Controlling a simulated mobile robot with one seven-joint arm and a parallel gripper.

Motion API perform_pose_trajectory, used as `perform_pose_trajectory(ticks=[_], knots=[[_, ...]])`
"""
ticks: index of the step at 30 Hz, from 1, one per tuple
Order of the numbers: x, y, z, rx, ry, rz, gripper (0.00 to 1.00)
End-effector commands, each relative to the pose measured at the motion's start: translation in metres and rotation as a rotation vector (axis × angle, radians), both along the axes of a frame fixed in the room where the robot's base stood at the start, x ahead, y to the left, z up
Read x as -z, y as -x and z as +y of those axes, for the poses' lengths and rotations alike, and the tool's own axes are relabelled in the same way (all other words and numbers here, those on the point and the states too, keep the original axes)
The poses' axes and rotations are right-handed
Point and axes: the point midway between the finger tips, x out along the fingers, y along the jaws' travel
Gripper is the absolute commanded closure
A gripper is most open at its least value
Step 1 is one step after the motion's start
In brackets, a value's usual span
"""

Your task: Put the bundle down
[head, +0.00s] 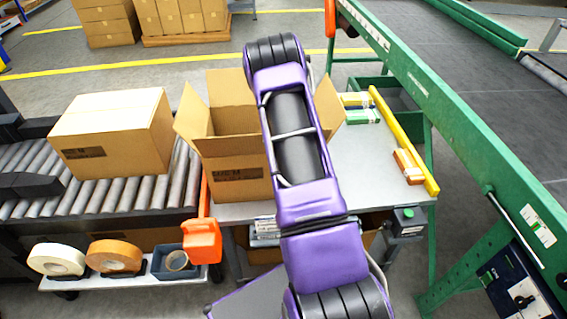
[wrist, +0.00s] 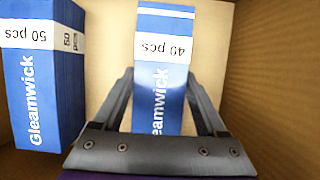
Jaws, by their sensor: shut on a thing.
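My gripper (wrist: 158,74) points down inside an open cardboard box and is shut on a blue bundle (wrist: 163,97) with a white "40 pcs" band and the name Gleamwick. One finger is on each side of it. I cannot tell whether its underside touches the box floor. Another blue bundle (wrist: 42,100), banded "50 pcs", stands at the left in the wrist view, apart from the held one. In the head view the open box (head: 232,178) stands on the grey table, flaps up; my purple arm hides part of it, and my gripper and both bundles are hidden there.
Bare box floor (wrist: 105,60) shows between the bundles; the box wall (wrist: 270,80) is close on the right. A closed carton (head: 115,130) sits on the roller conveyor at left. A yellow bar (head: 405,140) and small packs lie on the table's right, beside a green-framed conveyor (head: 440,110).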

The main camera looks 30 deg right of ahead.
Motion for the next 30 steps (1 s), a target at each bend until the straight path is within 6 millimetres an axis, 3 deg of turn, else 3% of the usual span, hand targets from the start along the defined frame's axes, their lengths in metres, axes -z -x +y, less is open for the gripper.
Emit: perform_pose_trajectory(ticks=[8, 9, 13, 23, 30], knots=[[0.001, -0.001, 0.000, -0.001, 0.001, -0.002, 0.99], [0.002, -0.001, 0.000, -0.001, 0.000, -0.001, 0.24], [0.001, -0.001, 0.000, -0.001, 0.000, -0.001, 0.00], [-0.005, 0.000, 0.001, -0.001, 0.001, -0.002, 0.00], [-0.046, 0.013, 0.008, -0.002, 0.002, -0.004, 0.00]])
